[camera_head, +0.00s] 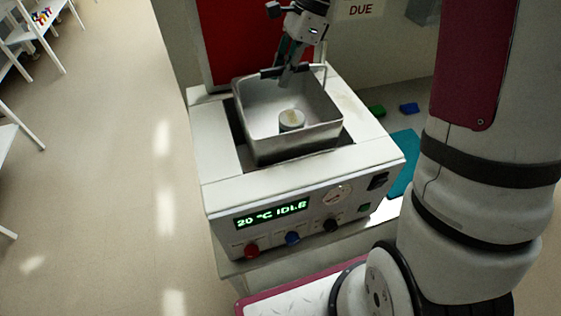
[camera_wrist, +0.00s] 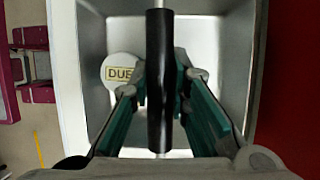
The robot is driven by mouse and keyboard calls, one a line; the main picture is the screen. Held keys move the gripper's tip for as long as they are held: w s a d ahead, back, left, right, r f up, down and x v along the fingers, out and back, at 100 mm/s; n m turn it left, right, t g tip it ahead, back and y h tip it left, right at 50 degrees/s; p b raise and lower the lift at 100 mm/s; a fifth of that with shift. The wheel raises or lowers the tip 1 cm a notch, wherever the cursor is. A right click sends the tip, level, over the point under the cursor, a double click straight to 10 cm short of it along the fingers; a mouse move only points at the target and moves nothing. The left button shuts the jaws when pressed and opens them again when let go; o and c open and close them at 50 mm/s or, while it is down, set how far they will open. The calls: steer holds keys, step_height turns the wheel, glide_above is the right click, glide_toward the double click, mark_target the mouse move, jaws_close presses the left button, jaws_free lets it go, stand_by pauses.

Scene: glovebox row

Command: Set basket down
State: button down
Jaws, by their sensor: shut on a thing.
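The basket (camera_head: 300,138) is a grey metal open box with a dark handle bar (camera_wrist: 160,80). In the head view it sits over the dark opening in the top of a white bench unit; I cannot tell whether it rests there or hangs just above. A round white lidded container (camera_head: 291,120) stands inside it. The wrist view shows its lid with a yellow-edged "DUE" label (camera_wrist: 120,74). My gripper (camera_head: 286,78) is at the basket's back edge, shut on the handle bar, which runs between the fingers in the wrist view.
A red panel (camera_head: 235,40) stands behind. A teal mat (camera_head: 405,160) and small green and blue pieces (camera_head: 409,107) lie at right. White shelving (camera_head: 40,30) is far left; open floor lies between.

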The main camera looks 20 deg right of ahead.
step_height(320, 180, down, 17)
steer(key=shift+w+f+p, duration=0.1)
steer(key=shift+f+p, duration=0.05)
steer(key=shift+p, duration=0.15)
stand_by(0.4)
steer(key=shift+f, duration=0.1)
steer(key=c, duration=1.6)
jaws_free()
steer(key=shift+c, duration=0.2)
steer(key=shift+o, duration=0.6)
